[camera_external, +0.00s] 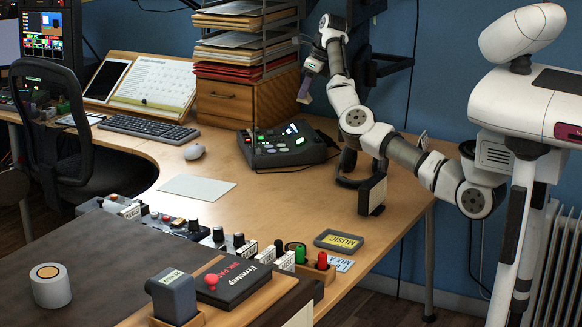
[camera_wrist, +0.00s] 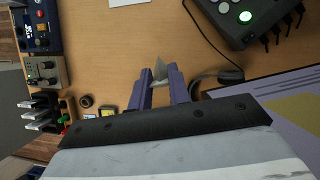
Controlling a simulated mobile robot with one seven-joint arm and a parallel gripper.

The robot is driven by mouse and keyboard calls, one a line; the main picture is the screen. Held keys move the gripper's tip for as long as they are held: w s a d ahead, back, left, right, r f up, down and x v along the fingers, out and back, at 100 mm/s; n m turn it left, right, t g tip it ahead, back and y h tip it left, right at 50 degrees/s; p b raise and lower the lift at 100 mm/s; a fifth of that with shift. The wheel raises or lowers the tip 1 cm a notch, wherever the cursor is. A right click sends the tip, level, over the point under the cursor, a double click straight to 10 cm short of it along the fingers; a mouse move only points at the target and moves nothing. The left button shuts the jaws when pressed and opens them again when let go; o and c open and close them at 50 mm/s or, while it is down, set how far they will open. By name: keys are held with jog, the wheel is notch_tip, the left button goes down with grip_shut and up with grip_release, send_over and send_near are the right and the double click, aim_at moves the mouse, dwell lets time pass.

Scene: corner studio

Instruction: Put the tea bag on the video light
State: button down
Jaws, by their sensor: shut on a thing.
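My gripper (camera_external: 306,86) is raised above the back part of the desk, beside the wooden drawer unit. Its purple fingers point down. In the wrist view the fingers (camera_wrist: 159,82) are closed on a small pale, pointed piece, the tea bag (camera_wrist: 159,67); it also shows as a pale patch below the fingers in the external view (camera_external: 303,99). The small black panel with a pale face standing on the desk near the right edge looks like the video light (camera_external: 373,194). It is well below and right of my gripper, and apart from it. I cannot pick it out in the wrist view.
A control box with lit buttons (camera_external: 284,145) stands below my gripper. The wooden drawer unit (camera_external: 236,100) bears paper trays. A dark curved band stands behind the panel. A white sheet (camera_external: 197,187) lies on open desk. A MUSIC plate (camera_external: 339,241) and several small devices line the front.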

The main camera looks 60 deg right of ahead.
jog(key=s+r+m+h+b, duration=0.25)
jog(key=s+m+b, duration=0.35)
jog(key=s, duration=0.5)
jog(key=m+h+b, duration=0.2)
jog(key=m+b, duration=0.1)
jog(key=m, duration=0.2)
send_over(372, 178)
jog(key=a, duration=0.1)
jog(key=shift+m+g, duration=0.3)
jog(key=shift+g, duration=0.2)
jog(key=f+b, duration=0.1)
jog(key=f, duration=0.4)
jog(key=s+f+b, duration=0.1)
jog(key=f, duration=0.4)
jog(key=f+b, duration=0.1)
jog(key=f, duration=0.5)
jog(key=shift+s+a+b, duration=0.2)
jog(key=shift+b, duration=0.1)
jog(key=shift+f+b, duration=0.4)
jog(key=shift+f, duration=1.85)
jog(key=shift+f, duration=0.2)
jog(key=c, duration=1.3)
grip_release()
jog(key=shift+c, duration=0.2)
jog(key=shift+r, duration=0.1)
